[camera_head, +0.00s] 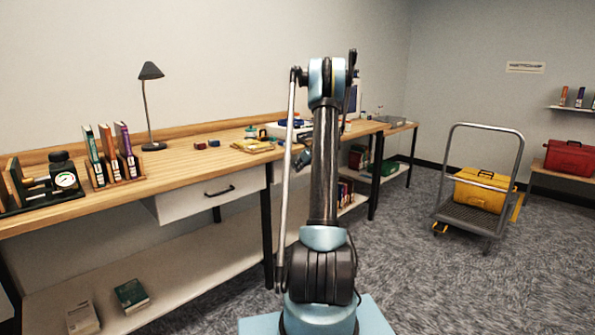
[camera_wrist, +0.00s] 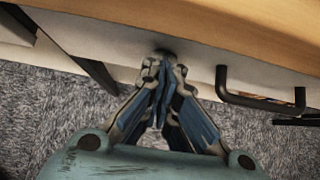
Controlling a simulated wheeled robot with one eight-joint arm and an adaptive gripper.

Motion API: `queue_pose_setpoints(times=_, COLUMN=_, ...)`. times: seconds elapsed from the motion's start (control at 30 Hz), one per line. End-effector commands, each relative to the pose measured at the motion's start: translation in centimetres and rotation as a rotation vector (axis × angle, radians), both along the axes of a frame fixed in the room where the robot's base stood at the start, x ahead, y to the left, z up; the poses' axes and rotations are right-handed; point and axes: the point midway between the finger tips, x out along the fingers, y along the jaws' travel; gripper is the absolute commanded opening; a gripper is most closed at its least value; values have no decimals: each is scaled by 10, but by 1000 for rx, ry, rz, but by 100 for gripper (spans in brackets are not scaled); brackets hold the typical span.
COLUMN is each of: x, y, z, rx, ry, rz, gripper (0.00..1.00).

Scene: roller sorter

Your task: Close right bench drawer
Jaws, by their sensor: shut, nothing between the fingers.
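The right bench drawer's white front (camera_wrist: 205,62) crosses the wrist view under the wooden bench top (camera_wrist: 230,25). Its black bar handle (camera_wrist: 262,102) is right of my gripper. My gripper (camera_wrist: 163,56) has its fingers together and empty, with the tips at or very near the white front. I cannot tell whether they touch. In the head view my gripper (camera_head: 304,158) is partly behind my arm at the bench's front edge. My arm hides most of the right drawer there, so how far it stands out is unclear.
Another white drawer (camera_head: 212,192) with a black handle is under the bench's left part. A lamp (camera_head: 150,100), books (camera_head: 110,155) and a gauge device (camera_head: 50,185) stand on the bench (camera_head: 190,163). A trolley (camera_head: 470,212) carries a yellow case (camera_head: 482,190). Carpet between is clear.

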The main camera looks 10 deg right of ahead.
Motion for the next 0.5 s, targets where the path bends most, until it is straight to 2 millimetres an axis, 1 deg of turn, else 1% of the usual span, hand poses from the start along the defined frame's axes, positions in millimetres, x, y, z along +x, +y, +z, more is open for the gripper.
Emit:
queue_pose_setpoints(times=0.03, x=6, y=4, z=3, rx=5, ry=-9, rz=-1, gripper=0)
queue_pose_setpoints(times=0.23, x=1, y=0, z=3, rx=6, ry=-9, rz=-1, gripper=0)
queue_pose_setpoints(times=0.47, x=-24, y=-19, z=1, rx=3, ry=-3, rz=1, gripper=0)
queue_pose_setpoints(times=0.5, x=-29, y=-23, z=9, rx=2, ry=-3, rz=-1, gripper=0)
